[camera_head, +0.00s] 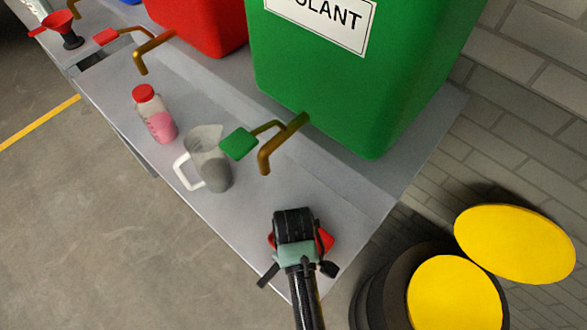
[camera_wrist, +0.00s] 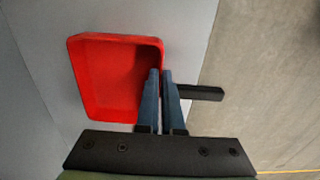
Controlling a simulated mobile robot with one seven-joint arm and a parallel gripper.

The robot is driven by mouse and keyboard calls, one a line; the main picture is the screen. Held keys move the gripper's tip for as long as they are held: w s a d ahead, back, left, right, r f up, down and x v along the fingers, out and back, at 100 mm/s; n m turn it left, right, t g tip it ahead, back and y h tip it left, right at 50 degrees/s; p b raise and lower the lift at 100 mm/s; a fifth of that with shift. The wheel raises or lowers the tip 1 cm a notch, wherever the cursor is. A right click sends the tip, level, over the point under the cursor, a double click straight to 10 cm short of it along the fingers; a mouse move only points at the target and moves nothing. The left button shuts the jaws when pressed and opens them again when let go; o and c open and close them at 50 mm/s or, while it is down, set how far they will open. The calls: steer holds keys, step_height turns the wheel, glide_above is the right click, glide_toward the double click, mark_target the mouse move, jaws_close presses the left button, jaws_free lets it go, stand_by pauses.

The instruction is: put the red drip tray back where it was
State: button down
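The red drip tray (camera_wrist: 105,75) is a shallow square tray, seen open side up in the wrist view. In the head view only bits of its red rim (camera_head: 326,240) show around my gripper, at the near corner of the grey bench. My gripper (camera_wrist: 161,72) has its two blue-grey fingers close together on the tray's right side wall in the wrist view. The wall appears pinched between them. A black bar (camera_wrist: 205,92) sticks out to the right beyond the fingers. In the head view my gripper (camera_head: 293,230) hides most of the tray.
A green coolant tank (camera_head: 345,90) with a brass tap (camera_head: 275,145) stands behind. A jug (camera_head: 208,160) and a pink-filled bottle (camera_head: 155,115) stand to the left on the bench (camera_head: 240,230). Yellow-topped drums (camera_head: 455,290) are right. Bench between jug and gripper is clear.

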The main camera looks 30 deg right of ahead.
steer(key=shift+f, duration=0.75)
steer(key=shift+f, duration=0.2)
steer(key=c, duration=1.1)
jaws_free()
steer(key=shift+o, duration=0.2)
steer(key=shift+r, duration=0.2)
step_height(320, 180, up, 12)
